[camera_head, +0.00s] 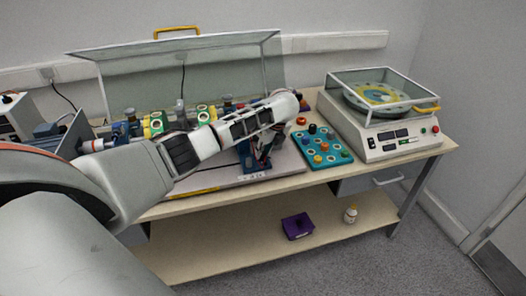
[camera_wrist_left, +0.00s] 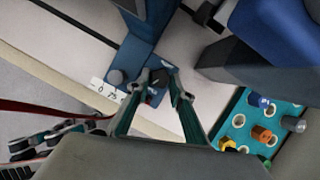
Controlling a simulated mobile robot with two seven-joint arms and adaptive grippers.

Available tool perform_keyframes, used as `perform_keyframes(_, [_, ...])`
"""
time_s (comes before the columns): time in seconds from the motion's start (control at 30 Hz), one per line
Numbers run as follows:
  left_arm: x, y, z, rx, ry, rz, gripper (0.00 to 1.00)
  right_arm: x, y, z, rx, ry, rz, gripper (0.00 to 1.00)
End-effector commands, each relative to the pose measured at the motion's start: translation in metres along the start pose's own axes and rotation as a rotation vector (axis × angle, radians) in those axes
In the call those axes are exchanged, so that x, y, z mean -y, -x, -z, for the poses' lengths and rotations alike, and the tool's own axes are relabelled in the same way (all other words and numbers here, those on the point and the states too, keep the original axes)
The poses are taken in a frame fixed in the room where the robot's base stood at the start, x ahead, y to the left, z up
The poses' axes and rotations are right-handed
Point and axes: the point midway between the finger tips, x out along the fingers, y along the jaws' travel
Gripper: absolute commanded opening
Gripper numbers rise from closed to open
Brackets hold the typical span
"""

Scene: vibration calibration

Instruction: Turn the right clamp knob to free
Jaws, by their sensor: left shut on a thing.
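My left gripper (camera_head: 264,150) reaches down at the right end of the rig, beside a blue clamp stand (camera_head: 254,165). In the left wrist view its two fingers (camera_wrist_left: 158,86) are shut on a small black clamp knob (camera_wrist_left: 158,76) on the blue base (camera_wrist_left: 136,60). The fingers stand on either side of the knob and hide part of it. In the head view my arm and gripper hide the held knob. My right gripper is in neither view.
A teal tray (camera_head: 324,147) with several coloured pieces lies just right of the gripper. A balancing machine (camera_head: 390,148) with a clear cover stands farther right. A raised clear cover (camera_head: 215,62) is behind the rig. A purple box (camera_head: 297,226) and a small bottle (camera_head: 351,214) are on the lower shelf.

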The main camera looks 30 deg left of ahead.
Motion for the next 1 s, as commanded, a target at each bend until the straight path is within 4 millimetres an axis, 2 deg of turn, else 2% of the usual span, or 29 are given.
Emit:
perform_keyframes(0.33, [0.0017, 0.0004, -0.0006, 0.001, 0.139, -0.058, 0.00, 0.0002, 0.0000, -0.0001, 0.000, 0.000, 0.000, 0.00])
perform_keyframes(0.87, [0.0018, 0.0004, -0.0015, 0.002, 0.165, -0.068, 0.00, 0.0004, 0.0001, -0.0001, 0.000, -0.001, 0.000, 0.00])
perform_keyframes(0.9, [0.0018, 0.0004, -0.0016, 0.002, 0.165, -0.068, 0.24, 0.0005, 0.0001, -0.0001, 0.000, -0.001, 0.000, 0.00])
perform_keyframes(0.97, [0.0018, 0.0004, -0.0015, 0.002, 0.165, -0.067, 0.39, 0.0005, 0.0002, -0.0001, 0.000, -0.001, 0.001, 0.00])
perform_keyframes(1.0, [0.0018, 0.0004, -0.0014, 0.002, 0.165, -0.067, 0.39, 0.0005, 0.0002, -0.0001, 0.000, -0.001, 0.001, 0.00])
